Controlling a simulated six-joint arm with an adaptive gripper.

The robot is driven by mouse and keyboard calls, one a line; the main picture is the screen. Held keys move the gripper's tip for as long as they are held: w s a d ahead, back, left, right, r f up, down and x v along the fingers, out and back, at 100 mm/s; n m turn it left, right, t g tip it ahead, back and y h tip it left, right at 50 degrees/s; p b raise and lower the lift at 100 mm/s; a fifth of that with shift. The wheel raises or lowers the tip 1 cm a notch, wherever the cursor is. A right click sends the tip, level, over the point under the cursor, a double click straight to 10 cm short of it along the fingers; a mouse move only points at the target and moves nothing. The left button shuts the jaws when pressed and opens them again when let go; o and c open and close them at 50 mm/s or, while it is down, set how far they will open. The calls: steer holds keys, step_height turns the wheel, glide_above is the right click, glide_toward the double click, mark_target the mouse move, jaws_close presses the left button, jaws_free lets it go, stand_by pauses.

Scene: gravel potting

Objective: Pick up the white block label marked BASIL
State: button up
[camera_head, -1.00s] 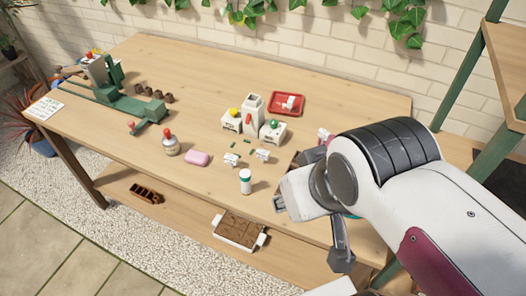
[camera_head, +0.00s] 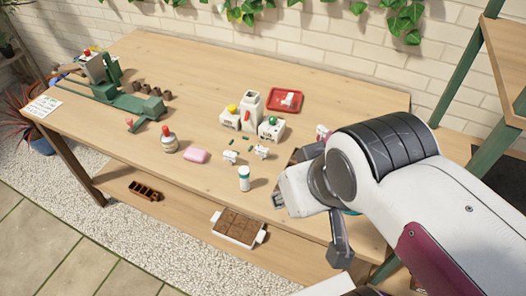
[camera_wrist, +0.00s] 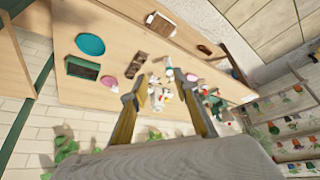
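Two small white blocks stand near the middle of the table in the head view, a left one (camera_head: 230,157) and a right one (camera_head: 262,152). Their lettering is too small to read, so I cannot tell which is marked BASIL.
A white bottle (camera_head: 244,178) stands in front of the blocks, a pink block (camera_head: 196,156) left of them. The table's left front is clear.

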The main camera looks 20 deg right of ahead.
steer(key=o, duration=0.5)
steer(key=shift+w, duration=0.1)
steer(key=m+g+h, duration=0.2)
steer(key=m+h, duration=0.1)
steer(key=m, duration=0.6)
glide_above(261, 151)
steer(key=s+a, duration=0.2)
step_height(261, 151, down, 20)
steer(key=shift+w+d, duration=0.15)
steer(key=shift+w, duration=0.05)
